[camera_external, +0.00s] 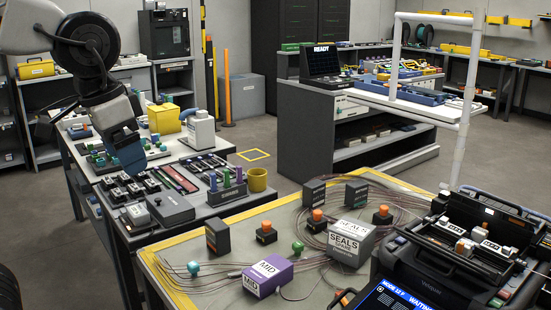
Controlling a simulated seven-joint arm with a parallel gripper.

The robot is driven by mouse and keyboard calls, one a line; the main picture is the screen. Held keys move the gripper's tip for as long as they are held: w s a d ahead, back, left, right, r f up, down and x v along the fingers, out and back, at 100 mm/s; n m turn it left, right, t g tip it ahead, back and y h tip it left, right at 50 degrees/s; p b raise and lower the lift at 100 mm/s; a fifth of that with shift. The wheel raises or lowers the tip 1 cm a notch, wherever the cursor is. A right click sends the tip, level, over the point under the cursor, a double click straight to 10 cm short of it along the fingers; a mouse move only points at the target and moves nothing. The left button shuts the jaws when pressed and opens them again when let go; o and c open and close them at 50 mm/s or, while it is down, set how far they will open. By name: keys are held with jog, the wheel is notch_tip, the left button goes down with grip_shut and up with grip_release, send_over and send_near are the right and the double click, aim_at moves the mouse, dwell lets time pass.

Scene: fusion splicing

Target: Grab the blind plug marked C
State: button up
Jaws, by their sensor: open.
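My gripper (128,158) hangs at the upper left, above the dark work table, with its jaws open. It appears apart from the items below it. I cannot read a letter C on any plug at this size. Small plug-like pieces stand on the front bench: a green one (298,248), a teal one (193,268), and black blocks with orange tops, one of them at the bench's middle (266,232). I cannot tell which, if any, is the blind plug marked C. More small green and teal pieces lie near my gripper, partly hidden by it.
A purple MID box (268,276) and a grey SEALS box (350,243) stand among loose thin cables on the front bench. A black splicer (455,270) fills the right. A yellow cup (257,180) and upright coloured handles (227,178) stand at the dark table's right end.

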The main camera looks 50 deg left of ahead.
jog(key=w+d+f+n+h, duration=0.2)
jog(key=w+n+h, duration=0.15)
jog(key=w, duration=0.75)
jog(key=w+d+f+n+h, duration=0.2)
jog(key=w+n, duration=0.2)
jog(key=w, duration=0.6)
jog(key=w+d+f+n+h, duration=0.1)
jog(key=w+f+n+h, duration=0.25)
jog(key=w, duration=0.75)
jog(key=n+t+h, duration=0.1)
jog(key=n+t, duration=0.6)
jog(key=n, duration=0.7)
send_near(381, 210)
jog(key=shift+s+a+r, duration=0.2)
jog(key=shift+a+r, duration=0.15)
jog(key=shift+d, duration=0.1)
jog(key=shift+x, duration=3.35)
jog(key=shift+f, duration=0.15)
